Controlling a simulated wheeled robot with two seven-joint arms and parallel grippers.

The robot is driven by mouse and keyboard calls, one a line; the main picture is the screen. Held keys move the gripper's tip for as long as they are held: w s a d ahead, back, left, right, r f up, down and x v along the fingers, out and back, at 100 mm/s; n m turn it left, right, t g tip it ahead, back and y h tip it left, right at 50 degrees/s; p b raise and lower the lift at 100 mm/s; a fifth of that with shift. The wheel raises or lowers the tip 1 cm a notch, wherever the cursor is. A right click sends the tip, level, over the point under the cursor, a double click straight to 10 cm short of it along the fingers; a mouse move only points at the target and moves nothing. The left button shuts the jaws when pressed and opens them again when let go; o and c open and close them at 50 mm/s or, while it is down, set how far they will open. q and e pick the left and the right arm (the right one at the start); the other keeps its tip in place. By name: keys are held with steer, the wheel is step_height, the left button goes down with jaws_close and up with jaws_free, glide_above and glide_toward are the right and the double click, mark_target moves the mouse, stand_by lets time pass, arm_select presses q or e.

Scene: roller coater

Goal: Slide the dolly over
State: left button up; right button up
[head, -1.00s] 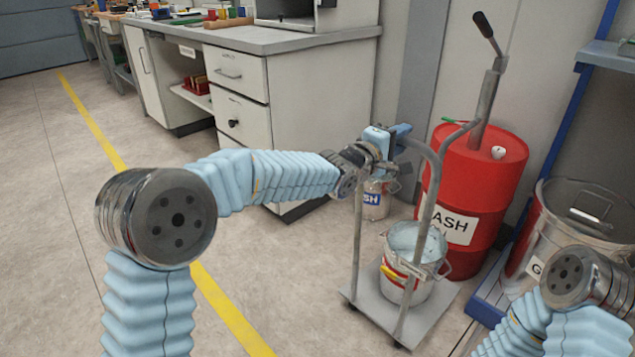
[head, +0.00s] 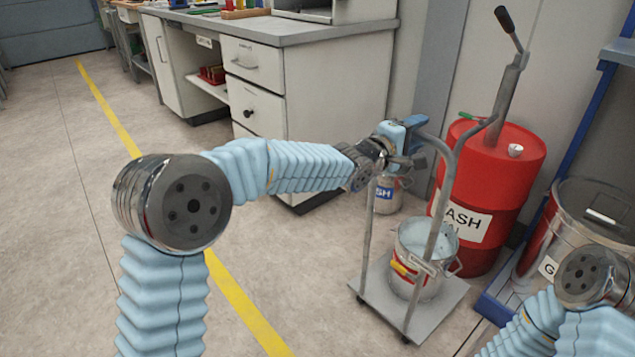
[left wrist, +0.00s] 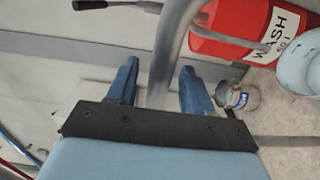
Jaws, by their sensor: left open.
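The dolly has a flat grey platform (head: 436,318) on small casters and a tall bent grey tube handle (head: 447,190). A metal bucket (head: 440,243) with a red and yellow label stands on the platform. My left gripper (head: 416,136) is at the upper left part of the handle. In the left wrist view its two blue fingers (left wrist: 158,85) are apart, with the grey handle tube (left wrist: 163,60) passing between them. I cannot tell whether either finger touches the tube. Only a piece of my right arm shows at the lower right; its gripper is out of view.
A red drum (head: 520,155) marked WASH stands behind the dolly, with a hand pump. A metal bin (head: 590,215) is to the right. A small can (head: 388,198) stands behind the dolly. A drawer cabinet (head: 335,100) is at the back. The floor left of the dolly is clear.

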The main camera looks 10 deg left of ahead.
arm_select(q)
steer(key=b+v, duration=0.3)
steer(key=v, duration=0.8)
steer(key=s+a+f+m+g+y+p, duration=0.1)
steer(key=s+a+f+m+g+y, duration=0.15)
steer(key=f, duration=1.25)
steer(key=s+a+f+m+g+y+p, duration=0.1)
steer(key=a+f+g+y, duration=0.15)
steer(key=f, duration=1.25)
steer(key=s+a+f+m+g, duration=0.1)
steer(key=s+f+g, duration=0.2)
steer(key=s+f, duration=0.4)
steer(key=s+a+f+m+g+y, duration=0.1)
steer(key=s+a+f+m+g, duration=0.1)
steer(key=s+f, duration=0.5)
steer(key=s+a+f+m+g+p, duration=0.1)
steer(key=s+a+f+m+g, duration=0.1)
steer(key=s+f, duration=0.5)
steer(key=s+g, duration=0.1)
steer(key=s, duration=0.3)
steer(key=shift+f+g+y, duration=0.2)
steer(key=shift+g+y, duration=0.1)
steer(key=shift+g, duration=0.1)
steer(key=shift+m, duration=0.25)
steer(key=shift+o, duration=0.3)
